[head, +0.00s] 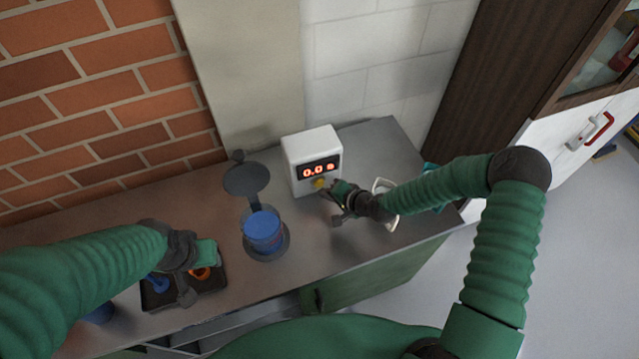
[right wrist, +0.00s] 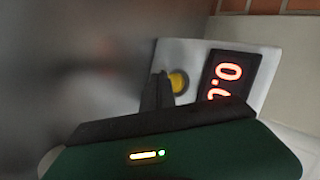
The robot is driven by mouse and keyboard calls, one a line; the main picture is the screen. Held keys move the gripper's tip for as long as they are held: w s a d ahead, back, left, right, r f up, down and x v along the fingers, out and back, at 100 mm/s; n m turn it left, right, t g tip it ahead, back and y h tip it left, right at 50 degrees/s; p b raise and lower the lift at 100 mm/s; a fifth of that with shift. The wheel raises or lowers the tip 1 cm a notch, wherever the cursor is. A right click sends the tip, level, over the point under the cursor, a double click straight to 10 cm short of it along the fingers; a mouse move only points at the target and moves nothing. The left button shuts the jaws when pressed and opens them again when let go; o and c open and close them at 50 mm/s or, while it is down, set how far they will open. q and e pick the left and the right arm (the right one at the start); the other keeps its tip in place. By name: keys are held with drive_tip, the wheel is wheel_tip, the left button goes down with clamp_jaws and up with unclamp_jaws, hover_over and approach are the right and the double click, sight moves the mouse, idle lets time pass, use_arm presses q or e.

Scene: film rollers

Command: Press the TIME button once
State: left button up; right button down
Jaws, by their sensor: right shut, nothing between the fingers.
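The white timer box (head: 306,146) stands at the back of the counter, with a red display reading 0.0 s (head: 319,170). Its yellow round button (head: 320,183) sits below the display. In the right wrist view the button (right wrist: 178,82) shows beside the display (right wrist: 227,80), with my fingertips close to it. My right gripper (head: 335,195) is shut and empty, just in front of the button; I cannot tell whether it touches. My left gripper (head: 190,275) is over a dark tray at the left; its fingers are not clear.
The dark tray (head: 212,284) holds blue and orange pieces. A white object (head: 384,187) lies behind my right wrist. The counter's front middle is clear.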

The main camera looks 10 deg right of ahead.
drive_tip(key=shift+s+d+p, duration=0.25)
drive_tip(key=shift+s+p, duration=0.05)
drive_tip(key=shift+s, duration=0.95)
drive_tip(key=shift+s+d+p, duration=0.25)
drive_tip(key=shift+s+p, duration=0.05)
drive_tip(key=shift+s, duration=0.9)
drive_tip(key=shift+s+n, duration=0.3)
drive_tip(key=s+d+n+g, duration=0.1)
drive_tip(key=s+r+n+g+h, duration=0.1)
drive_tip(key=s+d+n+g, duration=0.1)
drive_tip(key=s, duration=0.1)
drive_tip(key=shift+d+r+n, duration=0.15)
drive_tip(key=shift+d+n, duration=0.15)
drive_tip(key=s+d+r+n+g+h, duration=0.1)
drive_tip(key=s+d+r+n+h, duration=0.1)
drive_tip(key=s+r, duration=0.4)
drive_tip(key=s+d+r+n+g+h, duration=0.1)
drive_tip(key=s+d+r+n+h, duration=0.1)
drive_tip(key=s+r, duration=0.4)
wheel_tip(320, 180, up, 3)
drive_tip(key=shift+d+r+n+g+b, duration=0.2)
drive_tip(key=shift+d+n+g+b, duration=0.1)
drive_tip(key=shift+d, duration=0.2)
drive_tip(key=shift+d, duration=0.15)
